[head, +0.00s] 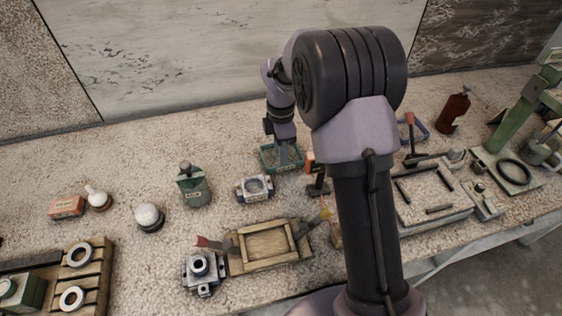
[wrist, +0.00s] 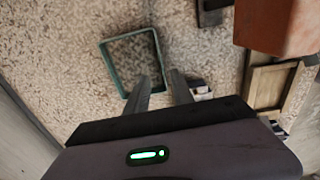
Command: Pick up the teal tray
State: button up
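The teal tray (head: 264,160) is a small rectangular open tray lying on the speckled stone bench, at the middle back in the head view. In the wrist view its thin teal rim (wrist: 108,66) frames bare speckle. My gripper (head: 284,147) points down at the tray and partly hides it. In the wrist view my gripper's two fingers (wrist: 161,76) are apart, with nothing held between them. The tray's right wall appears between them, one finger over the inside and one outside. Whether they touch the wall I cannot tell.
An orange-topped tool (head: 311,161) stands just right of the tray; an orange block (wrist: 278,25) looms close in the wrist view. A grey-white fixture (head: 255,187) sits in front, a wooden tray (head: 268,246) nearer. A green can (head: 193,187) stands left. The bench behind is clear.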

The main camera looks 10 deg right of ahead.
jog(key=f+b, duration=0.1)
jog(key=f, duration=0.1)
jog(key=f+b, duration=0.1)
jog(key=d+f+b, duration=0.1)
jog(key=f, duration=0.1)
jog(key=shift+s+f, duration=0.3)
jog(key=shift+r, duration=0.15)
grip_shut()
dwell(0.8)
